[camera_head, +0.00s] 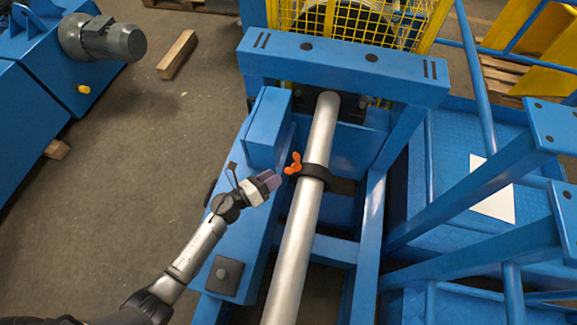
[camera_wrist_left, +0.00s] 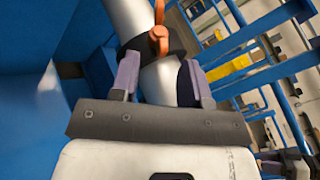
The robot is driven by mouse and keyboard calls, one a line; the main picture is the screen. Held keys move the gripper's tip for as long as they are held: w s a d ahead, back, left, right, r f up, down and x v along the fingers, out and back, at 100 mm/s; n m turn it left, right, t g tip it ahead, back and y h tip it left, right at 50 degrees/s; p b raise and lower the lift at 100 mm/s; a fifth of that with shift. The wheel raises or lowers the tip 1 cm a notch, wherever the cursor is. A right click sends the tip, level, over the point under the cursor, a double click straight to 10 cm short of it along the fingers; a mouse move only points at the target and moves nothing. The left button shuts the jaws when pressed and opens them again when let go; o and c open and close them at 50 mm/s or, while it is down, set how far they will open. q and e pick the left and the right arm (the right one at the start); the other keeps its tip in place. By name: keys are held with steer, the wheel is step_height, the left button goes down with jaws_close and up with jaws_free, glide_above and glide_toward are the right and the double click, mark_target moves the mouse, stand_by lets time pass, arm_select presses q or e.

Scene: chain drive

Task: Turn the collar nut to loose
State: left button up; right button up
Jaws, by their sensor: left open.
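The collar nut (camera_head: 293,163) is a small orange wing-shaped part on the left side of a black collar (camera_head: 316,173). The collar sits around a long silver shaft (camera_head: 299,235). In the left wrist view the orange nut (camera_wrist_left: 159,38) and the dark collar (camera_wrist_left: 146,44) show at the top, beyond the fingers. My left gripper (camera_head: 274,180) is open, just left of the nut and apart from it in the head view. In the wrist view its two fingers (camera_wrist_left: 157,80) are spread with the silver shaft showing behind the gap.
A blue frame surrounds the shaft, with a crossbeam (camera_head: 340,66) at the far end and a blue box (camera_head: 268,128) left of the shaft. A yellow guard (camera_head: 290,15) stands behind. Blue rails fill the right side. Open floor (camera_head: 120,180) lies to the left.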

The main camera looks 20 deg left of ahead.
mark_target(295, 165)
arm_select(q)
steer(key=shift+b+x, duration=0.35)
steer(key=shift+x, duration=3.1)
steer(key=c, duration=0.7)
steer(key=shift+o, duration=0.2)
steer(key=shift+r+n+y+p, duration=0.25)
steer(key=shift+n+y+p, duration=0.05)
steer(key=shift+p, duration=0.6)
steer(key=shift+f+n+y+p, duration=0.1)
steer(key=shift+n+y+p, duration=0.2)
steer(key=shift+y+p, duration=0.1)
steer(key=shift+f, duration=0.1)
steer(key=o, duration=0.7)
steer(key=shift+c, duration=0.2)
